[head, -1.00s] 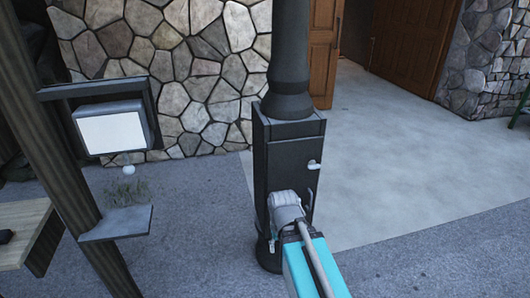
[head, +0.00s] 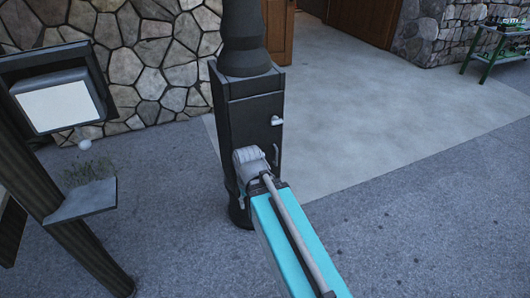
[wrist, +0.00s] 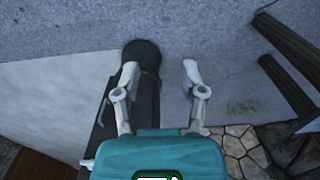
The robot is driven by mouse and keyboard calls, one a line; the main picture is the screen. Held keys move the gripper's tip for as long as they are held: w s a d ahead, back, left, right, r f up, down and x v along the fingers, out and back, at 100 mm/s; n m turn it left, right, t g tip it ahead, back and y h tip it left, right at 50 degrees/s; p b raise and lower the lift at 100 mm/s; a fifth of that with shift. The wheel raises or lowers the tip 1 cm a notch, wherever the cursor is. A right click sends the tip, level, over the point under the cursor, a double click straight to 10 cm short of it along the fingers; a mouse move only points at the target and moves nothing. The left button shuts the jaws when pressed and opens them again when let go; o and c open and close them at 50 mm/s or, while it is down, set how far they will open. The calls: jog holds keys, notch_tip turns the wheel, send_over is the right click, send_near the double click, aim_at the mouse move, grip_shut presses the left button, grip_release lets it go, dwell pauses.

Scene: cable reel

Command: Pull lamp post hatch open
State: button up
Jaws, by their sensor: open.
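The lamp post (head: 241,23) is dark and stands upright on a black box-shaped base. The hatch (head: 255,125) on its front face looks flush with the box. A small pale latch (head: 277,121) sits near its upper right, and a thin upright handle (head: 275,154) lies below it. My gripper (wrist: 160,74) is open and empty in the wrist view. There, the dark post base (wrist: 144,54) lies behind the left finger and the right finger is over bare ground. In the head view my wrist and arm hide the lower hatch, and the fingertips are hidden.
A wooden post with a white-faced box (head: 60,105) and a small shelf (head: 86,199) stands at left. A stone wall (head: 150,60) is behind. Pale concrete (head: 350,100) to the right is clear. A green stand (head: 490,55) is far right.

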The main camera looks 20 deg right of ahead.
jog(key=w+d+f+n+t+y+b, duration=0.1)
jog(key=w+f+n+t+y+b, duration=0.25)
jog(key=w+f+b, duration=0.75)
jog(key=t+b, duration=1.4)
jog(key=b, duration=1.8)
send_near(276, 164)
jog(key=s+d+r, duration=0.2)
jog(key=s+r, duration=0.1)
jog(key=r, duration=0.1)
jog(key=shift+a+r+m, duration=0.15)
jog(key=shift+a+m, duration=0.05)
jog(key=shift+m, duration=0.25)
jog(key=x, duration=1.3)
jog(key=shift+w+a, duration=0.25)
jog(key=shift+w, duration=0.1)
grip_shut()
